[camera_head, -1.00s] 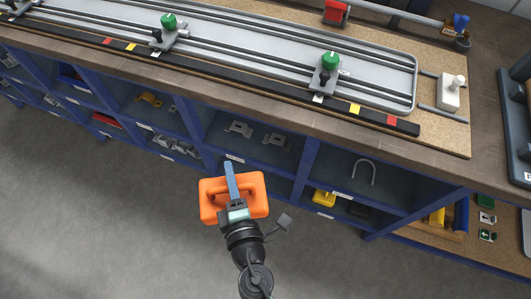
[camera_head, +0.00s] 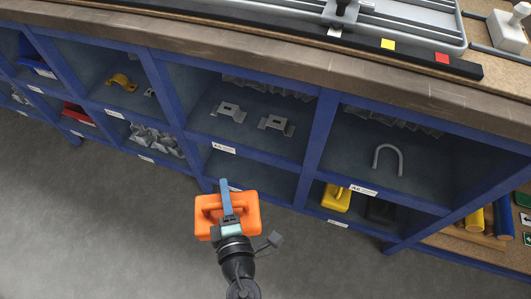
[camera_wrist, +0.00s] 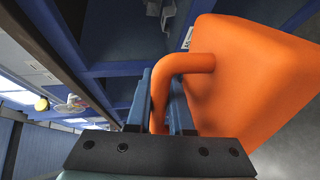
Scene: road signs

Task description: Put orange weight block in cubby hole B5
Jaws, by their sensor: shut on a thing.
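The orange weight block (camera_head: 246,207) has a loop handle and hangs in my gripper (camera_head: 226,190). My gripper is shut on the handle, which also shows between the blue fingers in the wrist view (camera_wrist: 165,85). The block is in front of the blue cubby shelf (camera_head: 312,150), apart from it and low, near the bottom row. Behind and above it is a lower-row cubby (camera_head: 250,170) that looks empty where it shows; the block and gripper hide part of it. The cubby labels are too small to read, so I cannot tell which one is B5.
The upper cubby above holds grey brackets (camera_head: 276,124). To its right is a cubby with a grey U-shaped bar (camera_head: 388,158). A yellow block (camera_head: 336,197) and a dark block (camera_head: 380,210) sit in the lower-right cubby. The wooden worktop (camera_head: 250,52) overhangs the shelf. The floor in front is clear.

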